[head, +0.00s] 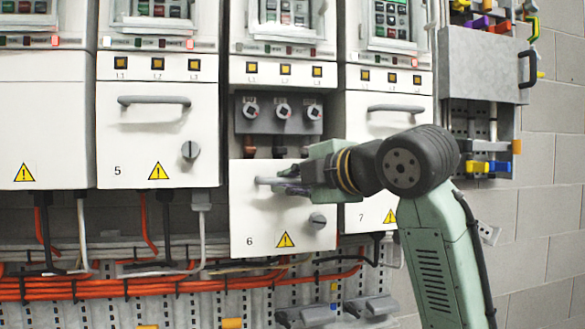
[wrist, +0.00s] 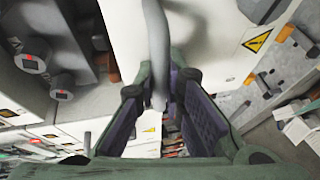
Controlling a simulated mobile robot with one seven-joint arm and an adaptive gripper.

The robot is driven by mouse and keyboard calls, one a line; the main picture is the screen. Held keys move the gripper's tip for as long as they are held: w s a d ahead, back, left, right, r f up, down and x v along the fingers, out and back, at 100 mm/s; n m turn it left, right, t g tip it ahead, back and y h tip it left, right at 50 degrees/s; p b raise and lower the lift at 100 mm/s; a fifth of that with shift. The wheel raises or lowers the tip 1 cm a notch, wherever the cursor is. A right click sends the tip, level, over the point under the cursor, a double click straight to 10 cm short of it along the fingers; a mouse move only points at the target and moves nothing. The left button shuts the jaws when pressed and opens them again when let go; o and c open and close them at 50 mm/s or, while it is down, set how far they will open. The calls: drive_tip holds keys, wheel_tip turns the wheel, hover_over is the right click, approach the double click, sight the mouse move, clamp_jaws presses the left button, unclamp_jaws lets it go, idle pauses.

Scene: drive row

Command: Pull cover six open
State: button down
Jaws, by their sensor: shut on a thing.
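Cover six (head: 262,222) is the white panel marked 6, with a warning triangle and a dark round knob (head: 317,221) at its lower right. It sits lower than the neighbouring covers, and the terminals (head: 282,110) above it are exposed. My gripper (head: 290,181) is shut on the grey bar handle (head: 267,181) of cover six, coming from the right. The wrist view shows the handle (wrist: 157,50) running between the two fingers (wrist: 155,100). The gripper hides the right part of the handle.
Cover five (head: 140,140) is closed on the left, and cover seven (head: 385,125) is closed on the right, partly behind my arm. Orange cables (head: 180,285) run below the covers. A grey holder with coloured tools (head: 485,70) hangs at the upper right.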

drive_tip(key=shift+f+b, duration=0.5)
drive_tip(key=shift+f, duration=1)
drive_tip(key=c, duration=1.9)
unclamp_jaws()
drive_tip(key=shift+c, duration=0.2)
approach(278, 199)
drive_tip(key=v, duration=0.6)
